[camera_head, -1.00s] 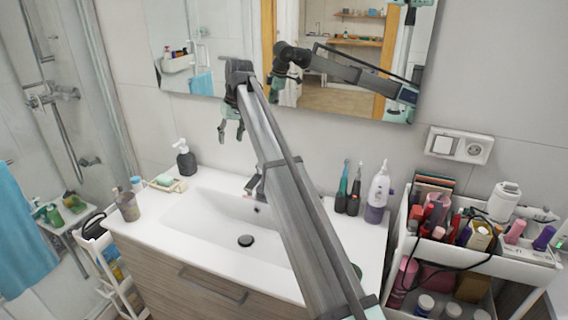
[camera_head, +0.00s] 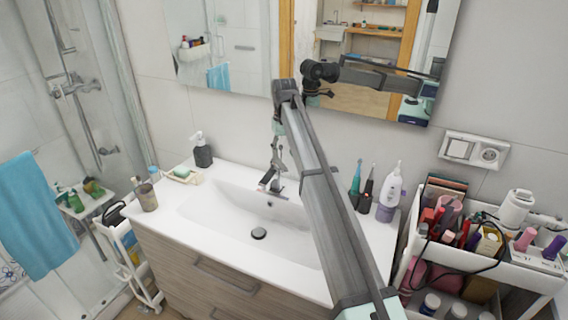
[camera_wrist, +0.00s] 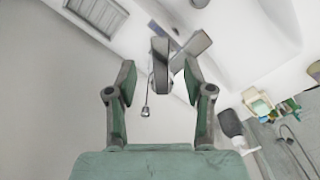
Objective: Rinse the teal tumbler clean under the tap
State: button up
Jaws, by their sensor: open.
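No teal tumbler can be made out in either current view; part of the counter is hidden behind my arm. The metal tap (camera_head: 270,180) stands at the back of the white sink basin (camera_head: 222,212). My gripper (camera_head: 278,152) is above the tap, pointing down, open and empty. In the wrist view, the tap (camera_wrist: 160,62) and its handle appear between and beyond the two spread fingers of my gripper (camera_wrist: 160,80). I cannot tell whether a finger touches the tap. No water is visible.
A dark soap bottle (camera_head: 203,154), a soap dish (camera_head: 184,176) and a brownish cup (camera_head: 147,197) stand left of the basin. Brushes (camera_head: 360,190) and a white-purple bottle (camera_head: 390,192) stand right. A full cosmetics cart (camera_head: 480,250) is farther right. The mirror (camera_head: 235,50) is behind.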

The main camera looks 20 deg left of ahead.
aim_at(284, 168)
notch_tip(284, 168, down, 7)
jog(key=shift+r+p, duration=0.2)
jog(key=shift+p, duration=0.65)
grip_shut()
